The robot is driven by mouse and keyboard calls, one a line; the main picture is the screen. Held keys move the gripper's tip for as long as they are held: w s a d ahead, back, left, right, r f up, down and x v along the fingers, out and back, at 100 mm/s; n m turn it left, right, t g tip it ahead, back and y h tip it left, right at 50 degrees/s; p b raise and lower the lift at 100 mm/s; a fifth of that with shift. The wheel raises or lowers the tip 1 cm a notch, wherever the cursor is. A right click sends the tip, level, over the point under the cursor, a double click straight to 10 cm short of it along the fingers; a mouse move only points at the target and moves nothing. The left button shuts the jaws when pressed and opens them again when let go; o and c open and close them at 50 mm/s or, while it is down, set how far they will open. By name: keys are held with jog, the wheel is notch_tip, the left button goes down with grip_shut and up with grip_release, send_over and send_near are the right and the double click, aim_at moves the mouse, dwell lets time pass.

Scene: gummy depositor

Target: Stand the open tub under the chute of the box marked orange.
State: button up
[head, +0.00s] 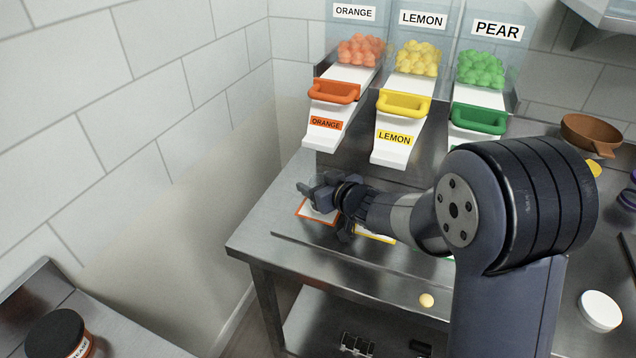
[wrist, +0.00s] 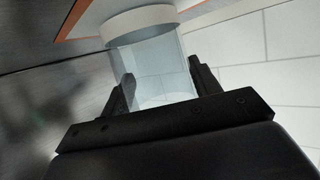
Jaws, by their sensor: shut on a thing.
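The box marked orange (head: 354,48) is at the back left and holds orange gummies. Its white chute (head: 322,137) slopes forward below an orange handle (head: 334,91). An orange-bordered white square (head: 317,213) lies on the table in front of that chute, and its border shows in the wrist view (wrist: 68,20). My gripper (head: 318,190) is above or beside this square. It is shut on the clear tub (wrist: 150,65), which has a white band (wrist: 140,24) at the end near the square. In the head view the gripper mostly hides the tub. I cannot tell whether it touches the table.
The lemon chute (head: 392,146) and the pear box (head: 497,30) stand to the right. A brown bowl (head: 590,133) and a white disc (head: 600,311) are on the right. A tiled wall is close on the left. A dark-lidded jar (head: 55,332) stands at lower left.

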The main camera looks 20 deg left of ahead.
jog(key=o, duration=1)
jog(key=shift+f, duration=0.1)
jog(key=p+v, duration=0.1)
jog(key=v, duration=1.1)
